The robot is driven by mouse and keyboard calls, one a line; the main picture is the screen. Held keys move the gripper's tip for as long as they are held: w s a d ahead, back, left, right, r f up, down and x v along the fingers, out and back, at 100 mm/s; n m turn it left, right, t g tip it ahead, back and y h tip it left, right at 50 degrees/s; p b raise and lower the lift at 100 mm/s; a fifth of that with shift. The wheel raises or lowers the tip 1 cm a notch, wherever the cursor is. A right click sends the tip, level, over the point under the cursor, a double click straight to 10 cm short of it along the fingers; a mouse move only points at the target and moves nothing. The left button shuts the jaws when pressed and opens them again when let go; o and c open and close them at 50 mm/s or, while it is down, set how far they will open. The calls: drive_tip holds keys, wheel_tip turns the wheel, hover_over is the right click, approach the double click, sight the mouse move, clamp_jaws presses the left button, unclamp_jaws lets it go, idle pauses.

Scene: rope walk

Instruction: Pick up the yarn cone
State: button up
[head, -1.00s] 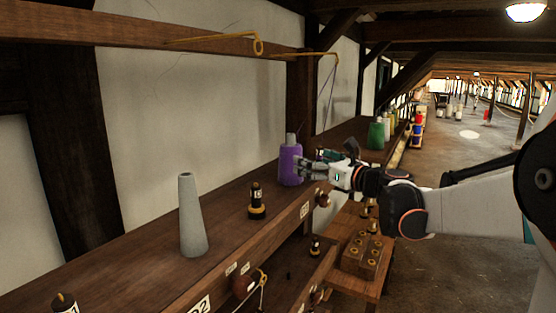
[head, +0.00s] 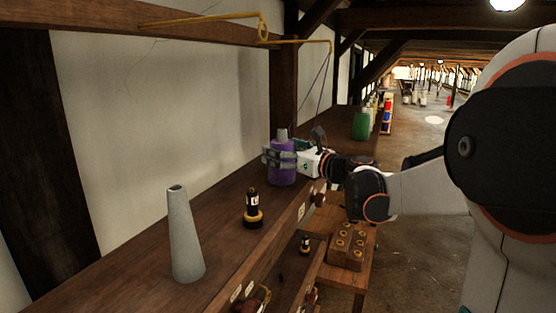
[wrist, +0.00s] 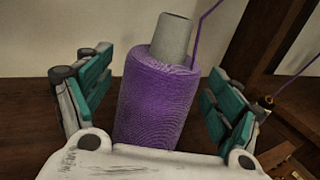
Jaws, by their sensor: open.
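The purple yarn cone (head: 283,174) stands upright on the wooden shelf (head: 135,262), its grey core tip showing above the wound yarn. My gripper (head: 281,158) is at the cone, with its fingers around the yarn. In the wrist view the yarn cone (wrist: 157,100) stands between the two teal-padded fingers of my gripper (wrist: 157,98), with a gap on each side. The gripper is open. The lower part of the cone is hidden behind the gripper's palm in the wrist view. A purple thread rises from near the cone's top.
A bare grey cone (head: 183,235) and a small black-and-brass bobbin (head: 253,208) stand on the shelf nearer to me. A green container (head: 361,124) stands farther along. A wooden block with brass fittings (head: 348,245) sits below the shelf's right edge. A wooden beam runs above along the wall.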

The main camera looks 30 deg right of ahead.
drive_tip(key=shift+s, duration=0.15)
drive_tip(key=shift+c, duration=1.3)
drive_tip(key=shift+w+a, duration=0.1)
drive_tip(key=shift+w, duration=0.2)
drive_tip(key=c, duration=1)
drive_tip(key=shift+s, duration=0.1)
